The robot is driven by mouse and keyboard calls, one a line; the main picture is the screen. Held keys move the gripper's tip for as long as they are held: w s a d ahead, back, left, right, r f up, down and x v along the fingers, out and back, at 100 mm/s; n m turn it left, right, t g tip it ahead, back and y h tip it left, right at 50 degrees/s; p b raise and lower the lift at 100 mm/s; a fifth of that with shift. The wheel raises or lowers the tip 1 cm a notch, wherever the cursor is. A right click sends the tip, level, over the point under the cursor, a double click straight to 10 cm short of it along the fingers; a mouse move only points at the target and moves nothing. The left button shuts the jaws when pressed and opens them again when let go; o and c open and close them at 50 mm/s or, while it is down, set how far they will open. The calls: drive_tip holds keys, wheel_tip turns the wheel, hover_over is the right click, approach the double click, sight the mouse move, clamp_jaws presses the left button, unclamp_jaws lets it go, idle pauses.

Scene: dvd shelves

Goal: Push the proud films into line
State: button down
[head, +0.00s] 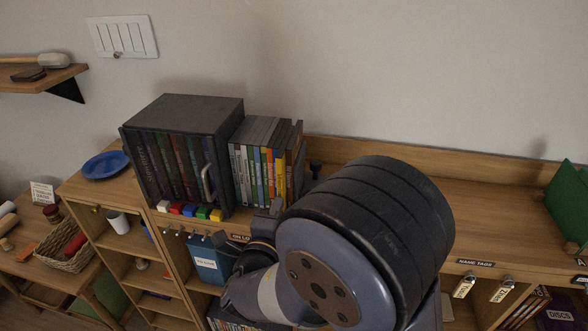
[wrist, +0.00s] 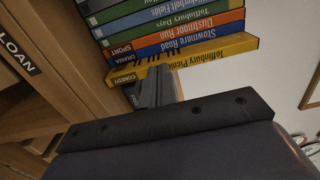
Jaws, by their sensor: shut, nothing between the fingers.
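The films (head: 262,160) stand upright in a row on the shelf top in the head view, right of a dark case. In the wrist view their spines show sideways: an orange film (wrist: 190,34), a blue film (wrist: 180,45) and a yellow film (wrist: 215,48) labelled Comedy. The yellow one reaches a little past its neighbours at the right. My gripper (wrist: 160,82) is shut and empty, its tips close to the yellow spine; I cannot tell if they touch. It partly covers a dark film beside the yellow one. In the head view my arm hides much of the gripper.
The dark case (head: 180,150) with more films stands left of the row, small coloured blocks (head: 190,210) before it. A blue plate (head: 105,165) lies further left. The shelf top (head: 490,215) is clear to the right, up to a green object (head: 568,205).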

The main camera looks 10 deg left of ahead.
drive_tip(key=shift+w+d, duration=0.1)
drive_tip(key=shift+w, duration=1.4)
drive_tip(key=shift+s, duration=0.1)
drive_tip(key=s+p, duration=0.3)
drive_tip(key=s, duration=0.8)
drive_tip(key=shift+a, duration=0.45)
drive_tip(key=w, duration=0.3)
drive_tip(key=w+b, duration=0.1)
drive_tip(key=w, duration=0.2)
drive_tip(key=w+b, duration=0.1)
drive_tip(key=w, duration=0.3)
drive_tip(key=shift+d, duration=0.4)
drive_tip(key=shift+s, duration=0.2)
